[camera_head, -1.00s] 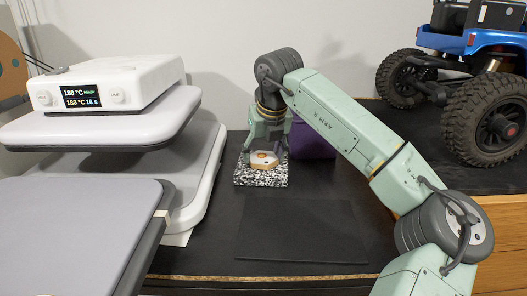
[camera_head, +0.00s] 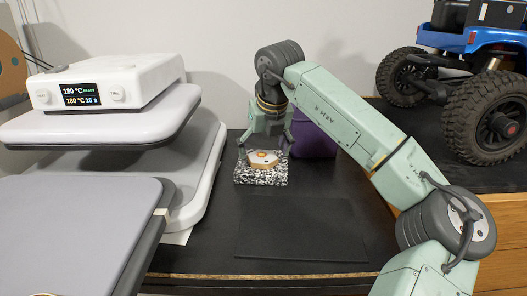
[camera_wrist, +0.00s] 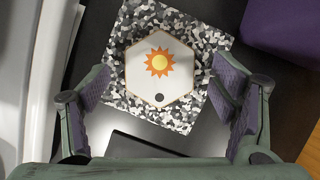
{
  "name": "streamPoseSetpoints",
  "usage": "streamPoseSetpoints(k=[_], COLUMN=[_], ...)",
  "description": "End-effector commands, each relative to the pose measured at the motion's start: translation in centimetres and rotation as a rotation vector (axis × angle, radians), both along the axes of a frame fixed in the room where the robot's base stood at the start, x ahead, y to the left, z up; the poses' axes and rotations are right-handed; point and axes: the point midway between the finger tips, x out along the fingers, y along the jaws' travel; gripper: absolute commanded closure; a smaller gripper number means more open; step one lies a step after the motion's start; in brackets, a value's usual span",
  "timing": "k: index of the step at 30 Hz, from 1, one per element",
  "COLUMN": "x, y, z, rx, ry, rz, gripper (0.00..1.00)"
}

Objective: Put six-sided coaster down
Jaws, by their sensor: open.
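The six-sided coaster (camera_head: 263,159) is white on top with an orange and yellow sun and a wooden-coloured edge. It lies on a black, white and grey speckled block (camera_head: 262,178). In the wrist view the coaster (camera_wrist: 160,85) lies flat on the speckled surface (camera_wrist: 195,30), with a small dark dot near its lower edge. My gripper (camera_head: 265,147) is open above the block. In the wrist view its fingers (camera_wrist: 162,105) stand wide apart on either side of the coaster, clear of its edges.
A white heat press (camera_head: 110,105) with grey plates stands at left. A purple box (camera_head: 313,141) is just behind and right of my gripper. A black mat (camera_head: 300,230) lies in front, bare. A blue RC crawler (camera_head: 480,95) stands on the raised surface at right.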

Motion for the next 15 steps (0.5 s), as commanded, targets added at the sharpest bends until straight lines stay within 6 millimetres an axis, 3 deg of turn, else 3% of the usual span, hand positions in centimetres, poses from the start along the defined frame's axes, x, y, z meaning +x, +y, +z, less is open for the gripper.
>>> streamPoseSetpoints(k=[9, 15], x=[-2.4, -3.6], y=[-0.8, -1.2], z=[6.1, 9.1], rx=[-0.002, -0.001], ry=[-0.005, -0.002], rz=[-0.002, -0.002], gripper=[0.21, 0.21])
